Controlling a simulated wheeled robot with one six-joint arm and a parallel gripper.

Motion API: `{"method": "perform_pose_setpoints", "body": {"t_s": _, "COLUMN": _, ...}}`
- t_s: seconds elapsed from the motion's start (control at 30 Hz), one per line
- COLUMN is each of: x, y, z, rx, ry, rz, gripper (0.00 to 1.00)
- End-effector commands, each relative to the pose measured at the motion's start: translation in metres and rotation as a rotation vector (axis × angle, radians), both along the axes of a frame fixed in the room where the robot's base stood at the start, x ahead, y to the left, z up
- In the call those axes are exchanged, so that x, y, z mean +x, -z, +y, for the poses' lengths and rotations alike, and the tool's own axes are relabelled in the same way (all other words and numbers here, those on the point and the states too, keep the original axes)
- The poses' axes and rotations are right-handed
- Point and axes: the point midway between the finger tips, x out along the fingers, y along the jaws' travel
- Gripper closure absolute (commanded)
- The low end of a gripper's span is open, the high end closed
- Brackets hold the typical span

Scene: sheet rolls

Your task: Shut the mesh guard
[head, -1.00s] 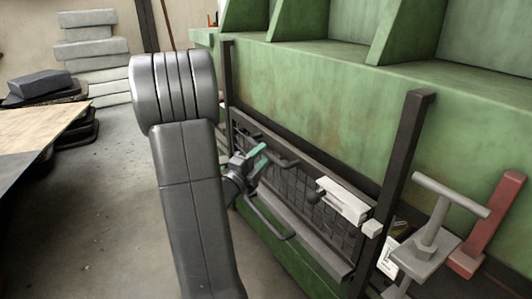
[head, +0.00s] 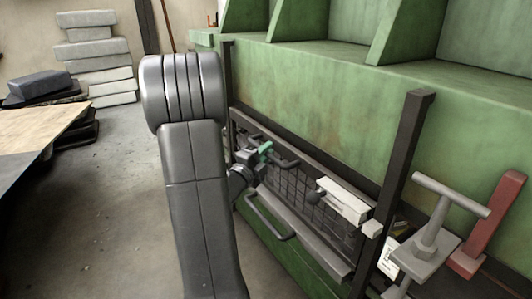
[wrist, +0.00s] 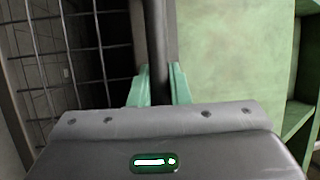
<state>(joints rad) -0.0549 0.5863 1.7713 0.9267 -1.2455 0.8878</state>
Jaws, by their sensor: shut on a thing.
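The mesh guard (head: 290,186) is a dark framed grid low on the front of the green machine, between two dark posts; its mesh also shows at the left of the wrist view (wrist: 88,62). My gripper (head: 265,149) is at the guard's upper left, beside a dark handle (head: 286,161). In the wrist view its green fingers (wrist: 158,88) are closed around a dark upright bar (wrist: 157,45), which looks like the handle. I cannot tell how far the guard stands from the machine.
A white block (head: 343,200) with a dark knob sits at the guard's right. The right post (head: 404,150), a grey T-handle (head: 440,215) and a red bracket (head: 492,225) stand further right. A wooden table (head: 35,130) is at left, with clear floor between.

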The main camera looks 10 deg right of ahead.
Motion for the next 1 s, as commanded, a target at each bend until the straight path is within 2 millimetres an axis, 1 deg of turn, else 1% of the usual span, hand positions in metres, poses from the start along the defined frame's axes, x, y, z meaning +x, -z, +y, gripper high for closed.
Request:
{"method": "perform_pose_setpoints", "body": {"t_s": 0.17, "x": 0.0, "y": 0.011, "z": 0.0, "rx": 0.001, "ry": 0.0, "rz": 0.001, "gripper": 1.0}}
{"method": "perform_pose_setpoints", "body": {"t_s": 0.4, "x": 0.0, "y": 0.032, "z": 0.0, "rx": 0.001, "ry": 0.0, "rz": 0.002, "gripper": 1.0}}
{"method": "perform_pose_setpoints", "body": {"t_s": 0.8, "x": -0.001, "y": 0.036, "z": 0.0, "rx": 0.005, "ry": 0.001, "rz": 0.009, "gripper": 1.0}}
{"method": "perform_pose_setpoints", "body": {"t_s": 0.83, "x": -0.001, "y": 0.036, "z": 0.0, "rx": 0.005, "ry": 0.0, "rz": 0.01, "gripper": 0.78}}
{"method": "perform_pose_setpoints", "body": {"t_s": 0.87, "x": -0.001, "y": 0.036, "z": 0.0, "rx": 0.005, "ry": 0.0, "rz": 0.01, "gripper": 0.72}}
{"method": "perform_pose_setpoints", "body": {"t_s": 0.9, "x": -0.001, "y": 0.036, "z": 0.0, "rx": 0.004, "ry": 0.0, "rz": 0.009, "gripper": 0.64}}
{"method": "perform_pose_setpoints", "body": {"t_s": 0.93, "x": -0.001, "y": 0.036, "z": 0.0, "rx": 0.004, "ry": 0.0, "rz": 0.009, "gripper": 0.62}}
{"method": "perform_pose_setpoints", "body": {"t_s": 1.0, "x": -0.001, "y": 0.035, "z": 0.0, "rx": 0.003, "ry": 0.0, "rz": 0.007, "gripper": 0.62}}
